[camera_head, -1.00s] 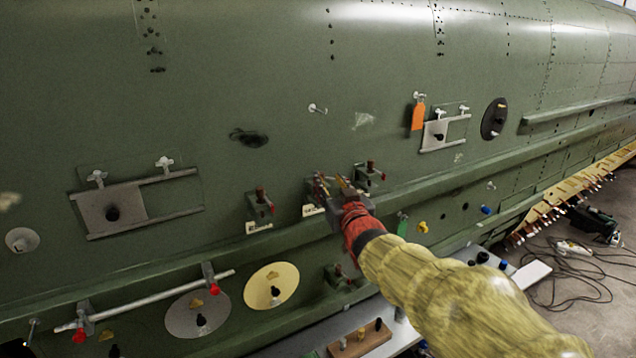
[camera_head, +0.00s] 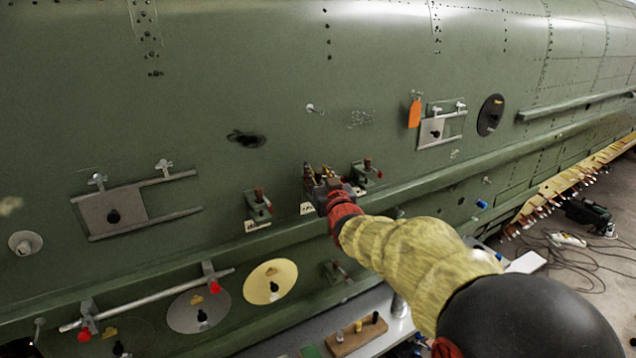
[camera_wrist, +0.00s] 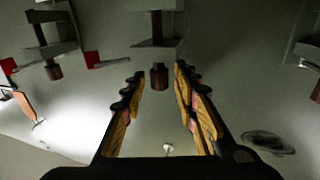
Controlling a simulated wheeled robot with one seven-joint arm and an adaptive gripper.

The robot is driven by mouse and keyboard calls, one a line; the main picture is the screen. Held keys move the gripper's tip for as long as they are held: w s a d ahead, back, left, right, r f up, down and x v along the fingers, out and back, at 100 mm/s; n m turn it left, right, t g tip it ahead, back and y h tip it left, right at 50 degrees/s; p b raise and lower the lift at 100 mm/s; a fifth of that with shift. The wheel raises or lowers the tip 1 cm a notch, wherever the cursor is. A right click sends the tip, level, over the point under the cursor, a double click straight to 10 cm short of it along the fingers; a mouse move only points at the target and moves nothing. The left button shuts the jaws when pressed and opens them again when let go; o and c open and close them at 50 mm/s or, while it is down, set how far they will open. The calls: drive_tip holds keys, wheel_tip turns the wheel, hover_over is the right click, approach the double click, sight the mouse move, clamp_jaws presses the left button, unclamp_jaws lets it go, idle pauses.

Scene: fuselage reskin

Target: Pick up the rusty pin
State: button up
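Three brackets on the green fuselage hold upright pins with reddish-brown heads. The left pin (camera_head: 259,195) and the right pin (camera_head: 368,164) show in the head view. The middle bracket is largely hidden behind my gripper (camera_head: 320,174). In the wrist view, which appears upside down, the middle pin (camera_wrist: 159,77) has a rusty brown head between the fingertips of my gripper (camera_wrist: 159,72). A gap shows on each side of it, and the fingers are open. The wrist view also shows the right pin (camera_wrist: 53,71) at left and part of the left pin (camera_wrist: 316,92) at right.
A long green ledge (camera_head: 430,190) runs below the brackets. A rail with red knobs (camera_head: 150,300) and round plates (camera_head: 271,282) lie lower left. An orange tag (camera_head: 415,113) hangs upper right. A dark-edged hole (camera_head: 246,139) is upper left. Bare skin surrounds the brackets.

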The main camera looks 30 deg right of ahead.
drive_tip(key=c, duration=0.6)
clamp_jaws()
drive_tip(key=shift+r, duration=0.15)
